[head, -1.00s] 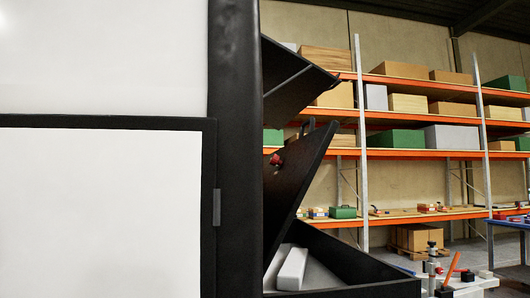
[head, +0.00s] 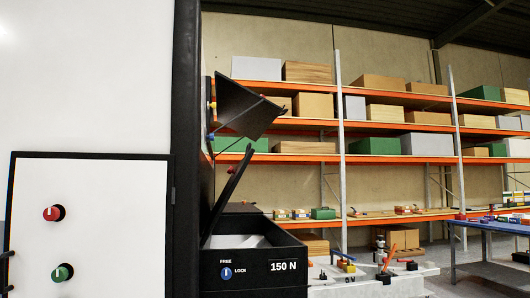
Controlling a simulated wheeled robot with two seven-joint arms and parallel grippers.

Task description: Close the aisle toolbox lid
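A black open-topped box (head: 252,275) stands at the lower middle of the head view, just right of a black corner post. A black lid (head: 230,187) rises from the box's left side, open and leaning up to the right, seen nearly edge-on. Neither of my grippers is in view.
Above the lid a second black flap (head: 246,105) juts out to the right. A white panel (head: 100,220) with red and green knobs fills the lower left. Orange shelving (head: 390,158) stands behind. A low bench (head: 375,280) with tools and a blue table (head: 500,228) are at right.

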